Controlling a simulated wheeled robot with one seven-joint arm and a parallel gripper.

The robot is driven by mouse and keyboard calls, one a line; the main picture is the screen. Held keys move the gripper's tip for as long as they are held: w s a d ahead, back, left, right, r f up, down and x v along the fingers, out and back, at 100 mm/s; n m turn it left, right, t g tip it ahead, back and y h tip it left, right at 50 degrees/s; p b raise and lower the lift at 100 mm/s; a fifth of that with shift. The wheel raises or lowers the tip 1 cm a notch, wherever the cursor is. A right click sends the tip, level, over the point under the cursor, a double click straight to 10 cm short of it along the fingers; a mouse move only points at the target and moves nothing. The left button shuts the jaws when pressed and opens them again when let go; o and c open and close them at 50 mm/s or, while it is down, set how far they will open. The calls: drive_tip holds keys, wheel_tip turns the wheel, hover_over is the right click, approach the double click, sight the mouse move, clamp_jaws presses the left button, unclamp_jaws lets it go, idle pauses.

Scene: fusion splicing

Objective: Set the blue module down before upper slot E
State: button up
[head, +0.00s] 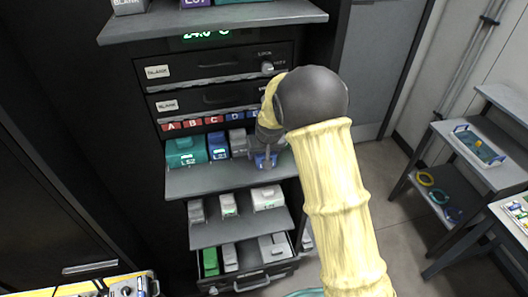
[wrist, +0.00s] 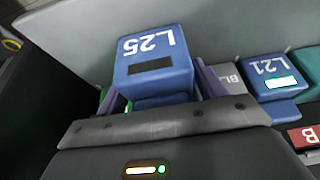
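The blue module labelled L25 (wrist: 152,62) sits between my gripper's two fingers (wrist: 160,88) in the wrist view, with a finger close along each side. In the head view the blue module (head: 265,160) shows below my gripper (head: 268,145), over the front part of the upper grey shelf (head: 225,182), right of a grey module. I cannot tell whether its underside touches the shelf. Red and blue slot labels A to D (head: 204,122) show above the shelf. The label for slot E is hidden behind my arm.
Left of the held module stand a teal module (head: 186,151), a blue module (head: 218,146), labelled L21 in the wrist view (wrist: 272,78), and a grey blank module (head: 239,142). A lower shelf (head: 240,230) and open drawer (head: 250,281) hold more modules. A side rack (head: 470,160) stands right.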

drive_tip(key=shift+o, duration=0.5)
drive_tip(key=shift+r, duration=0.25)
drive_tip(key=b+v, duration=0.3)
drive_tip(key=v, duration=0.9)
drive_tip(key=shift+d+f, duration=0.1)
drive_tip(key=shift+f, duration=0.05)
drive_tip(key=s+d+f+m+g, duration=0.1)
drive_tip(key=s+d+f, duration=0.2)
drive_tip(key=s+d, duration=0.5)
drive_tip(key=s+d+f+m+h, duration=0.1)
drive_tip(key=s+d+f+m, duration=0.1)
drive_tip(key=s+d, duration=0.6)
drive_tip(key=s+f, duration=0.1)
drive_tip(key=s, duration=0.5)
drive_tip(key=shift+s+d+f+g, duration=0.25)
drive_tip(key=shift+s+f+g, duration=0.1)
drive_tip(key=shift+s+g, duration=0.05)
